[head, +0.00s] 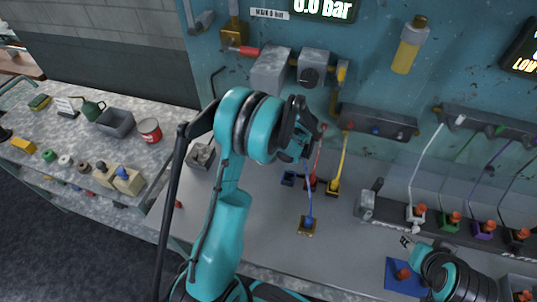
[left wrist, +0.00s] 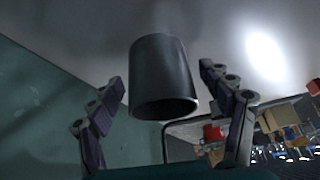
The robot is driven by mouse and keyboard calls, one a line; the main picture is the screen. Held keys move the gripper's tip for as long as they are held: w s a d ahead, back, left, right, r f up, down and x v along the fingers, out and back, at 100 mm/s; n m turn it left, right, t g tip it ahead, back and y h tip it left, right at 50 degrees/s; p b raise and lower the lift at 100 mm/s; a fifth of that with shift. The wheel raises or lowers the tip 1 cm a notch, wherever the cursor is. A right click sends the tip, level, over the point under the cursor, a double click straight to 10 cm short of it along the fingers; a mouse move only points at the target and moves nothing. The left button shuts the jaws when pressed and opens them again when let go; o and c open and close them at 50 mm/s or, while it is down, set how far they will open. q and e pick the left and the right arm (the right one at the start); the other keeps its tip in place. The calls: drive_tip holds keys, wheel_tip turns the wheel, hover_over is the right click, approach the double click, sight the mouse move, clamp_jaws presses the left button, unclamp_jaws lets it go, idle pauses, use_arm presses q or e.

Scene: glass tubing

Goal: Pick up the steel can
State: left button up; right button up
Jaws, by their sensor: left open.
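In the left wrist view a dark grey metal cylinder (left wrist: 162,75), which looks like the steel can, lies between the two fingers of my left gripper (left wrist: 168,103). The fingers are open, one on each side, with a visible gap to it. In the head view my left gripper (head: 300,128) is raised over the bench near the wall, and I cannot make out the cylinder there; the arm and gripper may hide it. My right gripper (head: 418,248) is at the lower right; its jaws are too unclear to read.
A red-labelled can (head: 149,131) stands on the left bench beside a grey bin (head: 115,123) and a green watering can (head: 92,110). Several taps and coloured tubes line the right bench. A blue mat (head: 406,287) lies near my right arm. The bench middle (head: 265,235) is fairly clear.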

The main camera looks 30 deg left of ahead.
use_arm(q)
drive_tip(key=shift+r, duration=0.1)
drive_tip(key=c, duration=1.5)
drive_tip(key=shift+o, duration=0.2)
drive_tip(key=shift+r, duration=0.1)
